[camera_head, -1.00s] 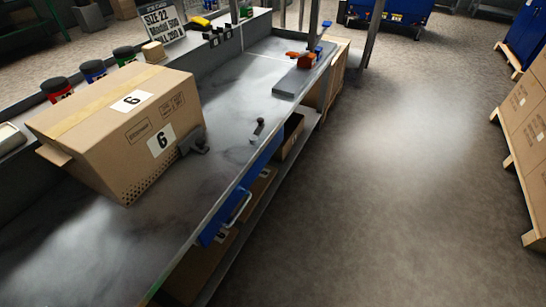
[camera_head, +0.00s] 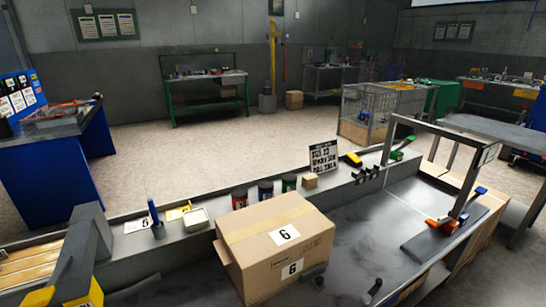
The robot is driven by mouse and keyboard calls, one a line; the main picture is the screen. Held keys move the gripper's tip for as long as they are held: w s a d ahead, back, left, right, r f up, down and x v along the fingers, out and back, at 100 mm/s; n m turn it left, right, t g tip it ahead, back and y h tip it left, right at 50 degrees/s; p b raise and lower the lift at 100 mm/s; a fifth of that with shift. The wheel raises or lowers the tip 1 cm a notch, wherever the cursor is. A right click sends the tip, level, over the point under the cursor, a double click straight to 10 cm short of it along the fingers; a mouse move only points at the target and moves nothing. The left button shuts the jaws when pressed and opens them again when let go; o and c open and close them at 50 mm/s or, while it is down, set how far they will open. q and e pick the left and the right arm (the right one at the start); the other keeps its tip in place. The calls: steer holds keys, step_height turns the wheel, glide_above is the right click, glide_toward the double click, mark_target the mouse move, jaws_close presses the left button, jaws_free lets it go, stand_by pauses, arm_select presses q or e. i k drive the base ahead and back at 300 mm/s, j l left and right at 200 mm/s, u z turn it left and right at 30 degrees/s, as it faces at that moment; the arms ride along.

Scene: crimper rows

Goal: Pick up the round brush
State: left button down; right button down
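I cannot pick out a round brush with certainty. A small upright blue item (camera_head: 153,213) stands on the ledge behind the bench, left of the jars; it is too small to tell what it is. A short dark-knobbed item (camera_head: 373,288) shows on the bench top near the bottom edge, right of the carton; I cannot tell what it is either. Neither of my grippers is in view.
A cardboard carton marked 6 (camera_head: 270,250) takes up the bench middle. Lidded jars (camera_head: 265,192), a small box (camera_head: 310,181) and a sign (camera_head: 323,158) line the ledge. An orange-and-blue tool (camera_head: 443,224) sits at right. Bench top (camera_head: 345,225) is bare behind the carton's right side.

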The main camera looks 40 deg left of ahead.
mark_target(152, 210)
steer(key=u, duration=2.15)
